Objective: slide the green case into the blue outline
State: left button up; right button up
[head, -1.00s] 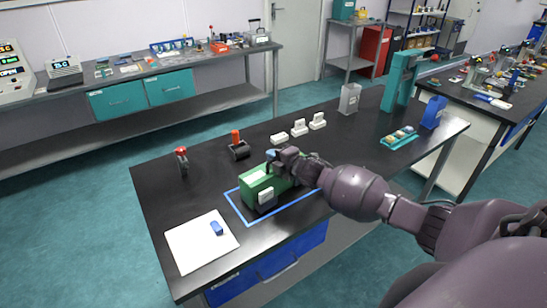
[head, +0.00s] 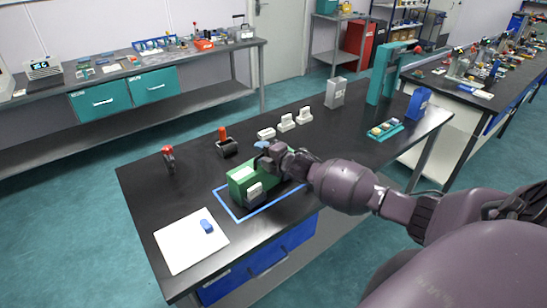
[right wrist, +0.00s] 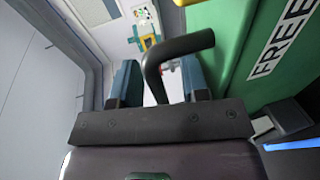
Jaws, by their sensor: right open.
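The green case (head: 242,183) stands on the black table in the head view, at the back part of the blue outline (head: 258,209). Its base appears to lie partly inside the outline; the far side of the outline is hidden. My right gripper (head: 268,158) is at the case's right upper side. In the right wrist view, its two fingers (right wrist: 163,85) are apart, with a dark bent handle (right wrist: 170,55) between them. The case's green side (right wrist: 270,45) with the label FREE fills the right of that view. My left gripper is not in view.
A white sheet (head: 180,247) with a small blue block (head: 206,226) lies in front left. Behind stand a red-knobbed lever (head: 168,155), a black device with an orange handle (head: 226,143) and white blocks (head: 286,123). A teal tray (head: 386,130) lies at the right.

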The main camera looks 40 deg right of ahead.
jog(key=v, duration=1)
jog(key=shift+b, duration=0.45)
jog(key=s+a+f+m+g+h, duration=0.1)
jog(key=s+a+f+m, duration=0.3)
jog(key=s+f+m, duration=0.2)
jog(key=s+a+f+m+g+h+b, duration=0.1)
jog(key=s+a+f+m, duration=0.4)
jog(key=s, duration=0.5)
jog(key=s+a+f+m+g+h+b, duration=0.1)
jog(key=s+a+f+m+g, duration=0.1)
jog(key=s+a+f+m, duration=0.3)
jog(key=s+f+m, duration=0.2)
jog(key=s+f, duration=0.1)
jog(key=s, duration=0.1)
jog(key=shift+m, duration=0.4)
jog(key=shift+a, duration=0.1)
